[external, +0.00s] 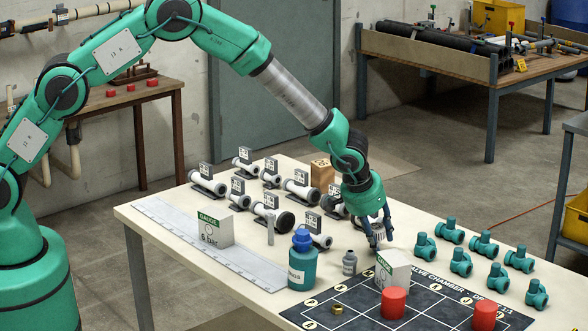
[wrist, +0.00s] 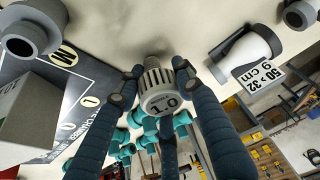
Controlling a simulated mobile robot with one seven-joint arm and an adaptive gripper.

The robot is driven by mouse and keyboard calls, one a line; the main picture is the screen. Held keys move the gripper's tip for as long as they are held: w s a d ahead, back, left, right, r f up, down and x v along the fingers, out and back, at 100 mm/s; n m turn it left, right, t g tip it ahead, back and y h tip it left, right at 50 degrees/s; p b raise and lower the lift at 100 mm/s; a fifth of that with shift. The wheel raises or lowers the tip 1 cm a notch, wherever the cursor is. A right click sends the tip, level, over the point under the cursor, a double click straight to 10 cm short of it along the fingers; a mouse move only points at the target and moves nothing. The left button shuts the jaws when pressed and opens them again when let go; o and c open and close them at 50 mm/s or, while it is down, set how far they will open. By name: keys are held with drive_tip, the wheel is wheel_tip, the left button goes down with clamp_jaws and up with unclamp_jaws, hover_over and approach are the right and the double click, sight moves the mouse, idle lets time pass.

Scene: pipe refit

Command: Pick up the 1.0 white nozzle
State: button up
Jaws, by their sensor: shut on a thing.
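The 1.0 white nozzle (wrist: 158,90) is pale with a slotted collar and a face marked "1.0". In the wrist view it sits between the dark fingers of my gripper (wrist: 152,88), which is shut on it. In the external view my gripper (external: 376,240) points down just above the right part of the table, behind the white gauge box. The nozzle is mostly hidden by the fingers there. I cannot tell whether it touches the tabletop.
Several teal valves (external: 461,262) are to the right, labelled pipe pieces (external: 272,216) to the left. Red cylinders (external: 393,302) stand on the dark mat (external: 350,322).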

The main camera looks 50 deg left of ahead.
sight(379, 224)
drive_tip(key=shift+r, duration=0.75)
wheel_tip(379, 224, up, 2)
drive_tip(key=shift+r+p, duration=0.15)
drive_tip(key=shift+p, duration=0.35)
drive_tip(key=s+a, duration=0.2)
drive_tip(key=s, duration=0.2)
drive_tip(key=s+a, duration=0.2)
drive_tip(key=s, duration=0.3)
drive_tip(key=s+a+r, duration=0.1)
drive_tip(key=s+a, duration=0.1)
drive_tip(key=s, duration=0.3)
drive_tip(key=shift+s+a, duration=0.25)
drive_tip(key=shift+a, duration=0.15)
